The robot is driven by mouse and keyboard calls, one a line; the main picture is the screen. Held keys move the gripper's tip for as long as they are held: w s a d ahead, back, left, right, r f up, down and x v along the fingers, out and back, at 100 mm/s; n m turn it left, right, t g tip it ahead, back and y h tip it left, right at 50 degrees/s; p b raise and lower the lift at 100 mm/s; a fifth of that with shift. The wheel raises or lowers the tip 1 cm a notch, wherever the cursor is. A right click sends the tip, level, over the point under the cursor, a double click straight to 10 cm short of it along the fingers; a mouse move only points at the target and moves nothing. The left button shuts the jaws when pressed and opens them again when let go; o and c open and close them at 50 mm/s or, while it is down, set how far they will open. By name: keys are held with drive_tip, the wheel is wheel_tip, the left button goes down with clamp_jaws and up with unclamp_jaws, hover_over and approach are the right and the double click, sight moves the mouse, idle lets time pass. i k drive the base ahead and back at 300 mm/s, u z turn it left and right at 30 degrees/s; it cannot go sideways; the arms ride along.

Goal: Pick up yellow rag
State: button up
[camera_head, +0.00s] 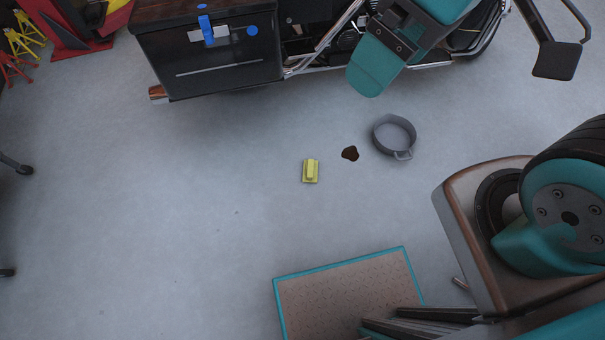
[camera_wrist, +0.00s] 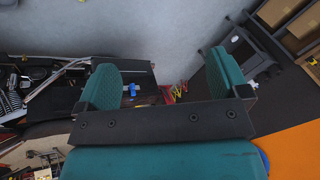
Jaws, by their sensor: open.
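The yellow rag (camera_head: 311,171) lies folded on the grey floor near the middle of the head view, with nothing touching it. My gripper (camera_head: 374,68) shows at the top of the head view, up and to the right of the rag and apart from it. Only one teal finger shows clearly there. In the wrist view, my gripper's two teal fingers (camera_wrist: 164,80) stand wide apart with nothing between them. The rag does not show in the wrist view.
A dark spill (camera_head: 350,153) and a round grey pan (camera_head: 395,136) lie right of the rag. A motorcycle with a black case (camera_head: 215,60) stands behind. Red and yellow stands (camera_head: 22,38) are at the far left. The floor left of the rag is clear.

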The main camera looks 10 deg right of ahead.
sight(310, 166)
drive_tip(key=i, duration=0.75)
drive_tip(key=u, duration=1.05)
